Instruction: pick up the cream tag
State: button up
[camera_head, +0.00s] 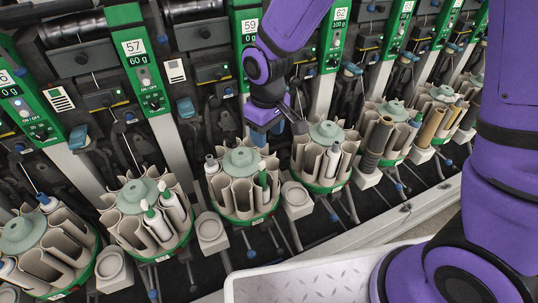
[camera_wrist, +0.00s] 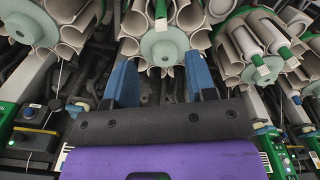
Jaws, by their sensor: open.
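My gripper (camera_head: 278,128) hangs in front of the machine, above the round magazine (camera_head: 243,180) at the middle. In the wrist view its two blue fingers (camera_wrist: 161,82) are apart with nothing held between them. Two pale tags with dark stripes are on the machine front: one tag (camera_head: 175,71) beside the panel marked 57, and another tag (camera_head: 58,99) farther left. Both are left of my gripper. I cannot tell which of them, if either, is the cream tag. In the wrist view, pale striped pieces show partly behind the gripper body.
Round magazines with white, brown and dark bobbins (camera_head: 433,126) stand in a row along the machine. Green panels (camera_head: 142,70) rise behind them. Small cup holders (camera_head: 211,232) stand between magazines.

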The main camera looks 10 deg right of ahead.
jog(key=f, duration=0.2)
send_over(262, 163)
jog(key=s, duration=0.1)
notch_tip(262, 163, down, 5)
jog(key=f, duration=0.2)
jog(key=w+f, duration=0.1)
jog(key=f, duration=0.1)
jog(key=shift+f, duration=0.2)
jog(key=shift+w+f, duration=0.1)
jog(key=shift+f, duration=0.55)
jog(key=c, duration=0.8)
